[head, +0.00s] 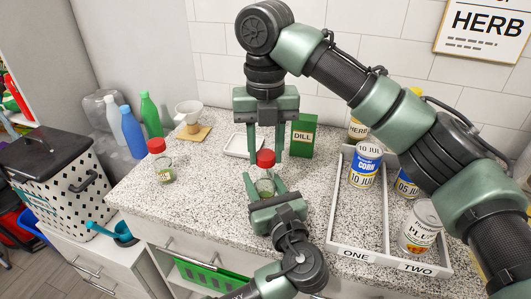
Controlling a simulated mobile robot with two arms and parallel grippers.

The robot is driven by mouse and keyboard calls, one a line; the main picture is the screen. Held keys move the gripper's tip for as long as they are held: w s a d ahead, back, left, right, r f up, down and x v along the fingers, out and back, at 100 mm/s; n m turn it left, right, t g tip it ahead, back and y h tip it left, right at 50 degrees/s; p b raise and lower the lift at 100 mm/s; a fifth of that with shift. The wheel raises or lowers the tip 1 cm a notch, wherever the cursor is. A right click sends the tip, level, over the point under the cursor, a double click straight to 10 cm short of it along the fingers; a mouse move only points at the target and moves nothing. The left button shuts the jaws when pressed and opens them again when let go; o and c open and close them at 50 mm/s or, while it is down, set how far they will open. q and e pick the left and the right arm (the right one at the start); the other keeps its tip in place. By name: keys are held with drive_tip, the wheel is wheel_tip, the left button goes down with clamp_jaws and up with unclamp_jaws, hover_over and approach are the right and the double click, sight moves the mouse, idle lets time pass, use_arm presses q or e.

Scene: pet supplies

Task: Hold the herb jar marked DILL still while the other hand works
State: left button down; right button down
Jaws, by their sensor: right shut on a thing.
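A small glass jar (265,187) with a red lid (265,158) stands upright near the middle of the counter; I cannot read its label. My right gripper (265,152) points down from above and is shut on the red lid. My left gripper (264,180) reaches in low from the front, its fingers on either side of the jar's glass body. I cannot tell whether those fingers touch the glass. A green box marked DILL (303,136) stands just behind, to the right. A second red-lidded jar (161,163) stands at the left.
A white tray marked ONE and TWO (334,215) holds several cans on the right. The speckled counter (200,208) is clear at the front left.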

sight(266, 155)
drive_tip(key=shift+r, duration=0.1)
drive_tip(key=shift+r, duration=2)
use_arm(q)
drive_tip(key=c, duration=0.7)
unclamp_jaws()
drive_tip(key=v, duration=1.2)
use_arm(e)
drive_tip(key=shift+f, duration=0.1)
use_arm(q)
drive_tip(key=shift+s, duration=0.1)
use_arm(e)
drive_tip(key=shift+f, duration=0.1)
